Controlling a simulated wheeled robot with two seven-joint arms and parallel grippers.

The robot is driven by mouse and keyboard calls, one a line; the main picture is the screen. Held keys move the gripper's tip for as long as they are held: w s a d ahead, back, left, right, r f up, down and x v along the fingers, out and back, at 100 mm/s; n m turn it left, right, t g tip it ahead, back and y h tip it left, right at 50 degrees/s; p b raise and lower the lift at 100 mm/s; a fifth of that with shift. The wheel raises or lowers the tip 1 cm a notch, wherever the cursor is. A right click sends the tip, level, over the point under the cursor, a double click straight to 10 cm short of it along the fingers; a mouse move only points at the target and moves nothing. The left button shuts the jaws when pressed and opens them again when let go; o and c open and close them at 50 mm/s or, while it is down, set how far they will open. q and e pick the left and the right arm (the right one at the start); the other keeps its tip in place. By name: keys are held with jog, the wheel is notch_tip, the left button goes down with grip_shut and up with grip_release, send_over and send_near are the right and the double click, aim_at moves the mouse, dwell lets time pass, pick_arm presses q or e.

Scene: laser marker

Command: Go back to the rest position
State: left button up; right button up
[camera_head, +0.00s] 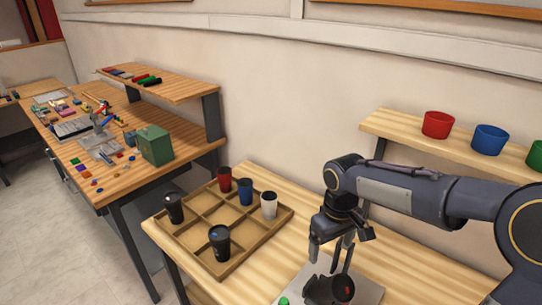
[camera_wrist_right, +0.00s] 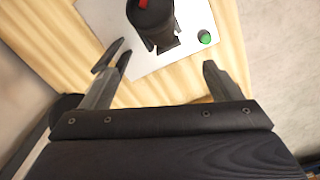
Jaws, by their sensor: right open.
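My right gripper (camera_head: 331,258) points down over the near right table, its fingers apart with nothing held between them. In the wrist view its two fingers (camera_wrist_right: 162,72) are also spread and empty. Just below them, a black rounded device (camera_head: 326,291) with a red spot stands on a white plate (camera_head: 368,291). The wrist view shows the same black device (camera_wrist_right: 152,22) beyond the fingertips, apart from them, on the plate (camera_wrist_right: 104,22). A green button (camera_wrist_right: 205,37) sits on the plate beside it. My left gripper is out of view.
A wooden compartment tray (camera_head: 283,217) holds red (camera_head: 224,179), blue (camera_head: 245,191), white (camera_head: 269,205) and black cups (camera_head: 220,243). A shelf (camera_head: 400,131) behind my right arm carries red (camera_head: 438,125), blue (camera_head: 490,139) and green containers. A cluttered workbench (camera_head: 130,180) stands at the left.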

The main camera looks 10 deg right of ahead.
jog(key=s+r+m+t+y, duration=0.1)
jog(key=s+m+t+y, duration=0.1)
jog(key=s, duration=0.8)
jog(key=s+r+m+t+y, duration=0.1)
jog(key=s+m+t, duration=0.2)
jog(key=s, duration=0.7)
jog(key=shift+s+a+r+m+t+y, duration=0.3)
jog(key=shift+a+r+y, duration=0.05)
jog(key=shift+y, duration=0.05)
jog(key=shift+o, duration=0.3)
